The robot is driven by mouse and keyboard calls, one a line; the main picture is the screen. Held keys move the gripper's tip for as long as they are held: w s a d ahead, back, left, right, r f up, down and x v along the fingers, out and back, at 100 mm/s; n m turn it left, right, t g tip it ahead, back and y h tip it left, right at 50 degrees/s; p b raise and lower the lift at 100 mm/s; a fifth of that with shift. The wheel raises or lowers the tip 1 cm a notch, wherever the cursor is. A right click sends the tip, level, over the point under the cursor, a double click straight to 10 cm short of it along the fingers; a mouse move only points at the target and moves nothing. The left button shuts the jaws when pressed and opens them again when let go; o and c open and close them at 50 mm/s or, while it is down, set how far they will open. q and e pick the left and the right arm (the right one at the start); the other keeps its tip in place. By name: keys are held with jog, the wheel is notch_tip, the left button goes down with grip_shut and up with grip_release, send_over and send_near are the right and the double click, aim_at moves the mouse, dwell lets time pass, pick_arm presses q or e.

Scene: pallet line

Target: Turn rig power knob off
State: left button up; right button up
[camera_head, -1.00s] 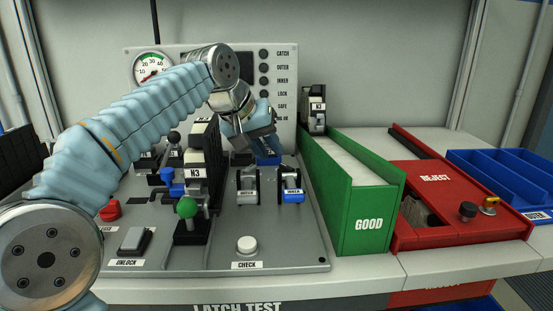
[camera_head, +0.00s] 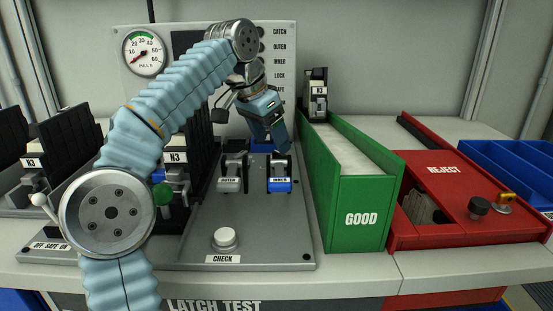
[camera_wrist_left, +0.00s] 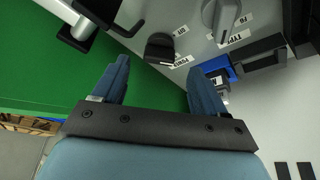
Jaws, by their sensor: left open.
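The rig's black power knob (camera_wrist_left: 160,47) shows in the left wrist view on the grey panel, beside small labels, one seeming to read POWER. It lies just beyond and between the fingertips of my left gripper (camera_wrist_left: 165,80), which is open and empty. In the head view my left gripper (camera_head: 279,141) points down at the rig's back right, near the green bin. The knob cannot be made out there. Whether a finger touches the knob is unclear. My right gripper is in neither view.
A grey knob (camera_wrist_left: 220,15) sits close to the black one. The green GOOD bin (camera_head: 361,220) stands right of the rig, with the red REJECT box (camera_head: 440,180) beyond. The INNER (camera_head: 279,184) and OUTER (camera_head: 229,186) latches stand in front of the gripper.

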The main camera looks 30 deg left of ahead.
aim_at(277, 155)
pick_arm(q)
jog(key=b+x, duration=0.1)
jog(key=x, duration=0.3)
jog(key=shift+w+f, duration=0.15)
jog(key=shift+f, duration=0.15)
jog(key=shift+c, duration=0.4)
jog(key=shift+r, duration=0.1)
jog(key=c, duration=1)
